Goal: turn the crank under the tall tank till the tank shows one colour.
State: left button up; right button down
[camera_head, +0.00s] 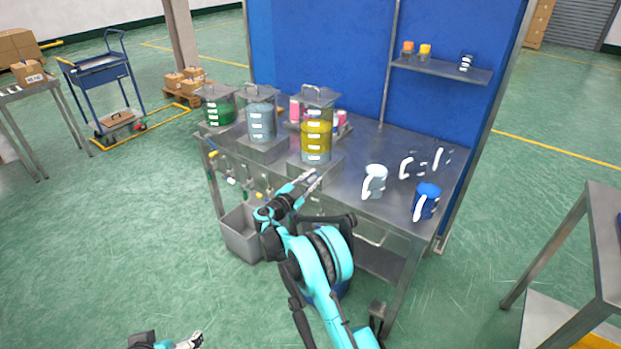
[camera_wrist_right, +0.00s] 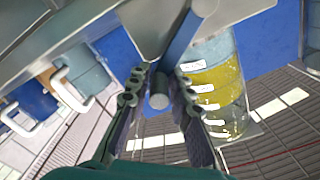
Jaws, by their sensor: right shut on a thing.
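The tall tank (camera_head: 316,134) stands on a metal block at the front of the bench, with a lid and handle on top. In the head view it shows yellow above and a pale grey-blue band below. In the right wrist view the tank (camera_wrist_right: 216,82) shows yellow and grey-blue bands, so more than one colour. My right gripper (camera_head: 309,178) is at the bench front below the tank. In the right wrist view its fingers close around the crank's grey round grip (camera_wrist_right: 160,92). My left gripper (camera_head: 190,341) is at the bottom edge, away from the bench; its jaws are unclear.
A grey-blue tank (camera_head: 262,122) and a green tank (camera_head: 217,108) stand to the left on the bench. A grey bin (camera_head: 239,232) sits below the bench front.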

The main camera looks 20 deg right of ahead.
jog(key=shift+s+a+f, duration=0.1)
jog(key=shift+f, duration=0.05)
jog(key=c, duration=1.5)
grip_release()
jog(key=shift+a, duration=0.1)
jog(key=v, duration=1.2)
